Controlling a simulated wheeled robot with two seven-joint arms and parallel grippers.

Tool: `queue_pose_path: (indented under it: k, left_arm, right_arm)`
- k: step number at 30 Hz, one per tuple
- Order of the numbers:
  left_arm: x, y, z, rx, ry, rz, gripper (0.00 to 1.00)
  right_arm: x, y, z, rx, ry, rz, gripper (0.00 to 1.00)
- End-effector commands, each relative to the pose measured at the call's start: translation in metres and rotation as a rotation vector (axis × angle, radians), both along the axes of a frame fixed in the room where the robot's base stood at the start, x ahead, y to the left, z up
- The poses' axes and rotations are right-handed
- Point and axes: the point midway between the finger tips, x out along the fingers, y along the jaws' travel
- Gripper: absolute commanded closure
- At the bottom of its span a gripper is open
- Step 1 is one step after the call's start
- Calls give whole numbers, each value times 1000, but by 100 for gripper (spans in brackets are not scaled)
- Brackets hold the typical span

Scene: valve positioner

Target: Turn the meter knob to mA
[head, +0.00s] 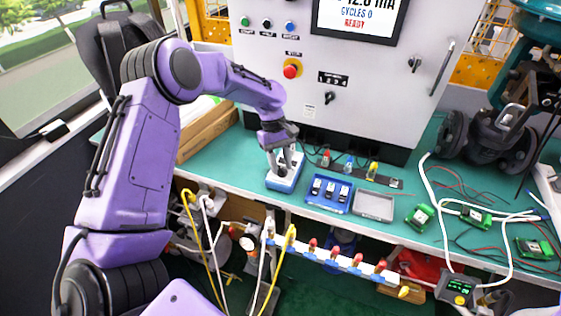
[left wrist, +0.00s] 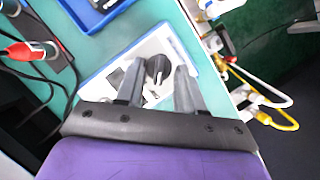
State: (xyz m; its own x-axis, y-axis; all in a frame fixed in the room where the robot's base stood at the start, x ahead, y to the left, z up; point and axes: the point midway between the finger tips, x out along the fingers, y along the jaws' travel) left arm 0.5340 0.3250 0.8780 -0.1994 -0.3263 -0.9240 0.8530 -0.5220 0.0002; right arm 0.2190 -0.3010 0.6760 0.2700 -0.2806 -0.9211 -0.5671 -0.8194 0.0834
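The meter (head: 284,183) is a small blue-and-white box on the green bench, below the grey cabinet. In the left wrist view its white face (left wrist: 113,80) carries a round black knob (left wrist: 158,69) with a white pointer mark. My left gripper (head: 284,165) points down over the meter. In the left wrist view its two fingers (left wrist: 158,80) stand apart on either side of the knob, with gaps visible, so it is open. The scale labels are too small to read, and the gripper hides part of the meter. My right gripper is not in view.
A blue tray (head: 331,208) with small modules and a grey tray (head: 373,206) lie right of the meter. Coloured plugs (head: 349,163) stand behind. Green terminal boards (head: 420,215) and loose cables lie further right. Hoses and a manifold (head: 330,257) hang along the bench's front edge.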

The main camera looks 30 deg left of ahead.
Motion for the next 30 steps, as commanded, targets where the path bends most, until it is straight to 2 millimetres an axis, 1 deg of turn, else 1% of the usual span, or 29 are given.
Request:
queue_pose_path:
  k: [1, 2, 3, 4, 11, 17, 24, 30]
  left_arm:
    - [0, 0, 0, 0, 0, 0, 76]
    - [0, 0, 0, 0, 0, 0, 86]
    - [0, 0, 0, 0, 0, 0, 99]
    - [0, 0, 0, 0, 0, 0, 100]
    - [0, 0, 1, 0, 1, -6, 100]
    - [0, -1, 4, 1, 2, -63, 100]
    - [2, -2, 6, 1, 3, -225, 100]
    - [3, -3, 4, 0, 2, -397, 100]
  right_arm:
    - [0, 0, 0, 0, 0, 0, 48]
    - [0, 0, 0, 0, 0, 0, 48]
    - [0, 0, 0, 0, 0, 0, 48]
    - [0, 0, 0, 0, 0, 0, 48]
    - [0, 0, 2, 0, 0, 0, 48]
    - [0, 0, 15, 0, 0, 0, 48]
    - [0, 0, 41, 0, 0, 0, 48]
    - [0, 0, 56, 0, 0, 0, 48]
